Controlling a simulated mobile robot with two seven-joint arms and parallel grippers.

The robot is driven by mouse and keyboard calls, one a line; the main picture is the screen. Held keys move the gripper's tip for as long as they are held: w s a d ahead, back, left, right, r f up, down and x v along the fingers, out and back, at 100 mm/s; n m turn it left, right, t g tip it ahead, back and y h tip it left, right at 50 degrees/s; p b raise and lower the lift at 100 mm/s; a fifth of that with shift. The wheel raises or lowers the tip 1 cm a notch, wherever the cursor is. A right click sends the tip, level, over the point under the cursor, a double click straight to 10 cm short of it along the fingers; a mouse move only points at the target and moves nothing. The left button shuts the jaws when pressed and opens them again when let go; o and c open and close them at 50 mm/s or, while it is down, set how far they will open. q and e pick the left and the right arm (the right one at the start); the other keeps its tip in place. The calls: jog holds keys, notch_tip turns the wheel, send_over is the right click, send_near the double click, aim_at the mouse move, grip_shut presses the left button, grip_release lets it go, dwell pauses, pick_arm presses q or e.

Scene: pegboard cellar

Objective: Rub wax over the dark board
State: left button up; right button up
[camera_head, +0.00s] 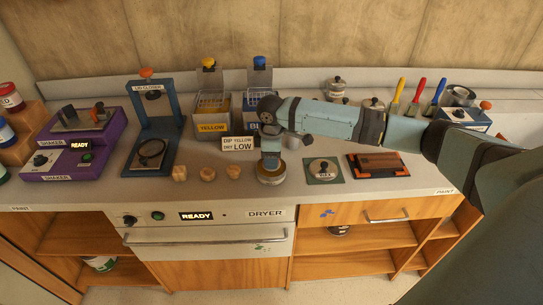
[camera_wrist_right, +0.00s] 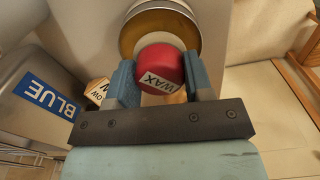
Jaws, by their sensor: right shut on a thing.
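My right gripper (camera_head: 270,160) reaches down over a round brass-coloured tin (camera_head: 271,175) near the counter's front. In the right wrist view the gripper (camera_wrist_right: 160,85) is shut on a red, rounded wax applicator (camera_wrist_right: 161,68) labelled WAX. The tin (camera_wrist_right: 160,25) is just beyond the applicator; whether they touch I cannot tell. A dark reddish-brown board (camera_head: 378,165) lies flat on the counter to the right. A round metal lid-like piece (camera_head: 323,169) with a label rests on a green mat between tin and board. My left gripper is not in view.
Small wooden pieces (camera_head: 207,174) lie left of the tin. A sign (camera_head: 239,144) and the yellow (camera_head: 211,128) and blue bins stand behind. A blue press (camera_head: 153,125) and purple shaker (camera_head: 85,150) are farther left. Colour-handled tools (camera_head: 414,95) stand behind the board. The dryer (camera_head: 210,235) is below.

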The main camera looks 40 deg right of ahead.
jog(key=shift+f, duration=0.5)
dwell(0.3)
jog(key=shift+s+f+p, duration=0.1)
jog(key=shift+p, duration=0.5)
dwell(2.4)
notch_tip(320, 180, up, 6)
jog(key=p, duration=0.6)
jog(key=shift+f, duration=0.2)
jog(key=shift+r+p, duration=0.8)
jog(key=shift+p, duration=0.45)
